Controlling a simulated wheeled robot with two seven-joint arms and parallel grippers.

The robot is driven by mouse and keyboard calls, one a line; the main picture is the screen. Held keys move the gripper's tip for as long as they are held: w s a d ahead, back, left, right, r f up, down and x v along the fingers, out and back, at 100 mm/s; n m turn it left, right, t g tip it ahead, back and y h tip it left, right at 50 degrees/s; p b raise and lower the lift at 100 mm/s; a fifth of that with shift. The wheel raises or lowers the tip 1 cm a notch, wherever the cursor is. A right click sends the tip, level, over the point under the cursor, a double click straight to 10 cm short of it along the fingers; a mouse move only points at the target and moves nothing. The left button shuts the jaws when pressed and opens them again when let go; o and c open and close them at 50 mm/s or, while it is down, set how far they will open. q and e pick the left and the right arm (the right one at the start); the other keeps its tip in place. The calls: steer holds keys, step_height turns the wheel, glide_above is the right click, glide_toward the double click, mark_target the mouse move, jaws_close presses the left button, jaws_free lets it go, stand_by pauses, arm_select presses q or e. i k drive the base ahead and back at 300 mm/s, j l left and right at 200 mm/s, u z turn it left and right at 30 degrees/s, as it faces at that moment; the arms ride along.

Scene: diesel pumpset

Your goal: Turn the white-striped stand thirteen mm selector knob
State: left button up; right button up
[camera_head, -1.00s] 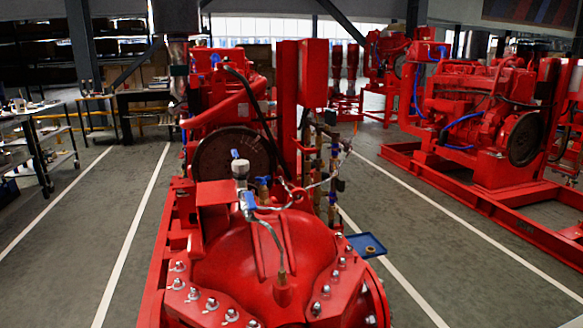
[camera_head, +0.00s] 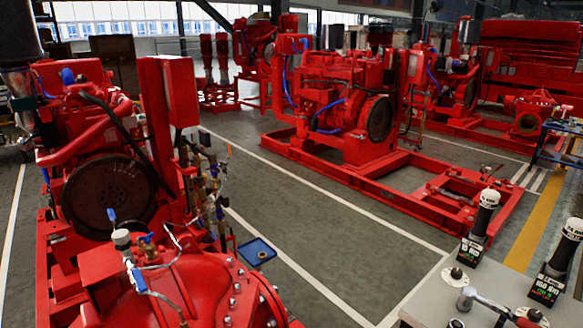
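Two dark stands with pale tops and lit display plates are on a grey surface at the lower right of the head view. The nearer-left stand (camera_head: 480,229) is upright and shows a pale band over a black body. The other stand (camera_head: 556,264) is at the right edge, partly cut off. A small dark round knob-like piece (camera_head: 456,273) sits on the surface beside the left stand. Another (camera_head: 455,323) is at the bottom edge. I cannot tell which is the thirteen mm selector knob, and the markings are too small to read. Neither gripper is in view.
The grey tabletop (camera_head: 429,288) also holds a chrome wrench-like tool (camera_head: 490,306). A red pumpset (camera_head: 205,284) stands at the left, with a small blue tray (camera_head: 257,251) beside it. Another red engine on a skid (camera_head: 437,208) is behind. Grey floor with white lines lies between them.

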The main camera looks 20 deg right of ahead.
mark_target(457, 273)
steer(key=z, duration=1.95)
